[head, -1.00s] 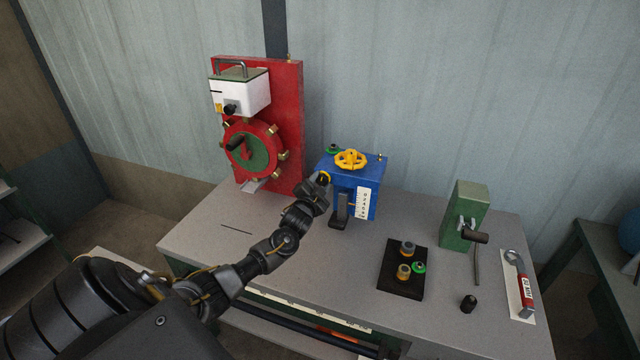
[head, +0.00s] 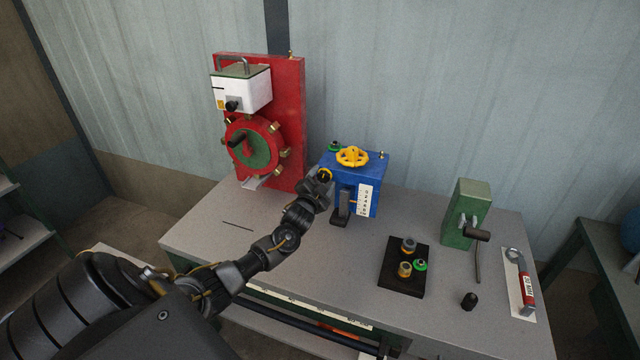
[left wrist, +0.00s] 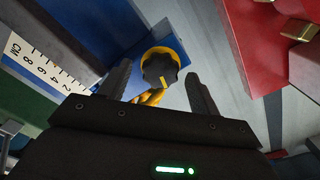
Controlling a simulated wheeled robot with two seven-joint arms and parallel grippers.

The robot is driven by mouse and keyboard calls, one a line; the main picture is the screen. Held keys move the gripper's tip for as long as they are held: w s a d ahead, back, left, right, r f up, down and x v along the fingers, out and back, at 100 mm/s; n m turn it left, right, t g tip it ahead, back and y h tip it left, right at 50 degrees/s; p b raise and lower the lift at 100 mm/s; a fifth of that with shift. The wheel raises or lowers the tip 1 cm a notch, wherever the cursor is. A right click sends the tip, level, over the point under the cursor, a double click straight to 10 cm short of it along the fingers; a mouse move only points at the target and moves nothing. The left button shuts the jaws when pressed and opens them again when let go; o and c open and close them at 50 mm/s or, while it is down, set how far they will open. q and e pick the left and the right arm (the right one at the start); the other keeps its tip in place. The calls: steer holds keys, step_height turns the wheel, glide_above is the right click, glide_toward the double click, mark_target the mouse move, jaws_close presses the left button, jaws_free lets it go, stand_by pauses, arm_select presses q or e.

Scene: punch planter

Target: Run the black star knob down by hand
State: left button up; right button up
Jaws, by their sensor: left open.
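The black star knob (left wrist: 160,67) has a yellow pointer mark and a yellow ring around it. In the left wrist view it shows between the two fingers of my left gripper (left wrist: 159,82), with a gap on each side. The gripper is open, and I cannot tell how deep the knob sits between the fingers. In the head view the blue box (head: 366,170) carries a yellow handwheel (head: 352,157) on top. My left gripper (head: 320,182) is at the box's left side, and there the knob is mostly hidden by it. My right gripper is not in view.
A red panel (head: 290,100) with a round wheel stands close left of my gripper. A white scale (head: 364,199) is on the box front. A black tray (head: 392,285), green block (head: 467,208), wrench (head: 522,284) and small black cylinder (head: 469,301) are to the right.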

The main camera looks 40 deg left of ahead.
arm_select(q)
steer(key=b+v, duration=0.2)
steer(key=v, duration=0.8)
steer(key=shift+s, duration=0.35)
steer(key=shift+d, duration=0.2)
steer(key=b+v, duration=0.2)
steer(key=v, duration=0.8)
steer(key=shift+s, duration=0.4)
